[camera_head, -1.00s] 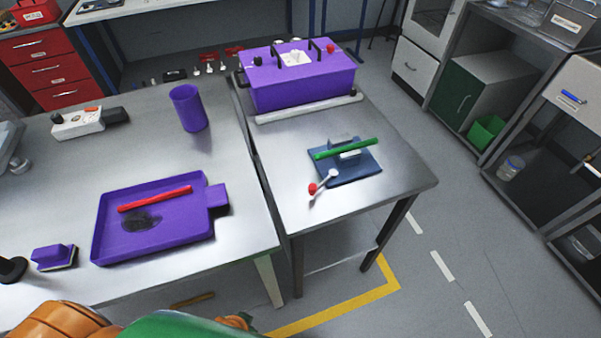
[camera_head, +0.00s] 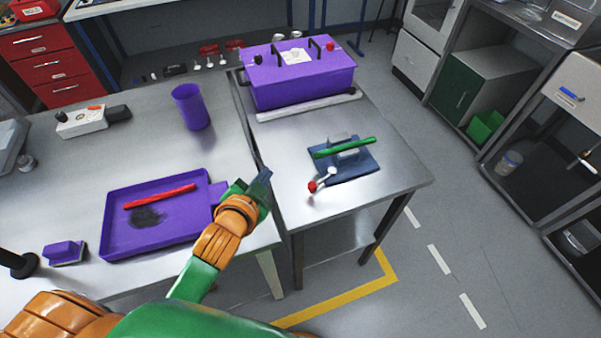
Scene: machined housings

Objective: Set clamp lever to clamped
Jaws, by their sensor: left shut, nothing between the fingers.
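The clamp lever (camera_head: 322,180) is a short pale rod with a red ball knob (camera_head: 312,187). It sits at the lower left of a blue clamp base plate (camera_head: 352,170) on the right-hand metal table. The knob points toward the front left of the plate. A green bar (camera_head: 345,148) lies across the grey block on the plate. My left gripper (camera_head: 265,176) is shut and empty, left of the knob and apart from it, near the gap between the two tables. My right gripper is not in view.
A purple box with black handles (camera_head: 300,85) stands behind the clamp, with a pale bar in front. On the left table are a purple tray (camera_head: 112,225) holding a red bar (camera_head: 160,196), a purple cup (camera_head: 190,108) and a purple block (camera_head: 64,252). The right table's front is clear.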

